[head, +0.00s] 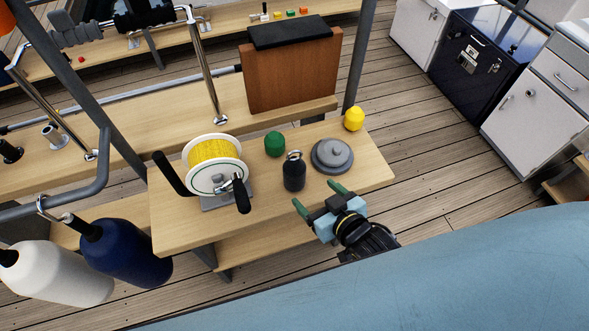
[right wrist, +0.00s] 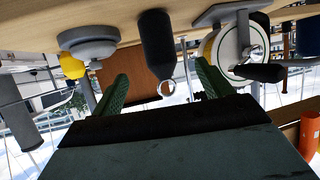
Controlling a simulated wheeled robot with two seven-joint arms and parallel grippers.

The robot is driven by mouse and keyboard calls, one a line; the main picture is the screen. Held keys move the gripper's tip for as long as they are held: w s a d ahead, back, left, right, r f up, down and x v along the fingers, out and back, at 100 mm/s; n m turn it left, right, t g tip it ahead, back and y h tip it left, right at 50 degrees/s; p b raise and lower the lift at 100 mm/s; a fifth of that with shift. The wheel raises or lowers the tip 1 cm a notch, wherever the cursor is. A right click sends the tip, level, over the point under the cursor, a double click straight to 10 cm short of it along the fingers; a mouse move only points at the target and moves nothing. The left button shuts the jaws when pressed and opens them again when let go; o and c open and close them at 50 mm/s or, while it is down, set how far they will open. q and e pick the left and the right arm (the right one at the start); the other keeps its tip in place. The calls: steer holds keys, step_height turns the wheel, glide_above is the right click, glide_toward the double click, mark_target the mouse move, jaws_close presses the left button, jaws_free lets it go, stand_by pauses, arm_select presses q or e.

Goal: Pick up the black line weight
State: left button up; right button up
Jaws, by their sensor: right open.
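The black line weight (head: 294,172) stands upright on the wooden bench (head: 372,182), with a metal ring on its top. In the right wrist view the black line weight (right wrist: 157,45) shows ahead, between the two fingers and beyond their tips. My right gripper (head: 317,196) is open and empty, with green fingers pointing toward the weight from the bench's front right. It also shows in the right wrist view (right wrist: 160,85). A gap seems to remain between the fingers and the weight. My left gripper is not in view.
A grey lidded disc (head: 332,156) stands close right of the weight. A reel with yellow line (head: 214,163) and black handles stands to its left. A green weight (head: 275,143) is just behind; a yellow one (head: 354,119) sits at the back right. White and blue fenders (head: 125,252) hang at left.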

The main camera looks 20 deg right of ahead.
mark_target(299, 176)
steer(key=x, duration=0.2)
steer(key=r+x, duration=0.1)
steer(key=x, duration=0.4)
steer(key=shift+w+a+b, duration=0.2)
steer(key=shift+w+b, duration=0.15)
steer(key=shift+w, duration=0.2)
steer(key=shift+b+x, duration=0.35)
steer(key=shift+x, duration=2.4)
steer(key=shift+s+d+f, duration=0.1)
steer(key=shift+d, duration=0.05)
steer(key=c, duration=1.6)
jaws_close()
steer(key=shift+r, duration=0.25)
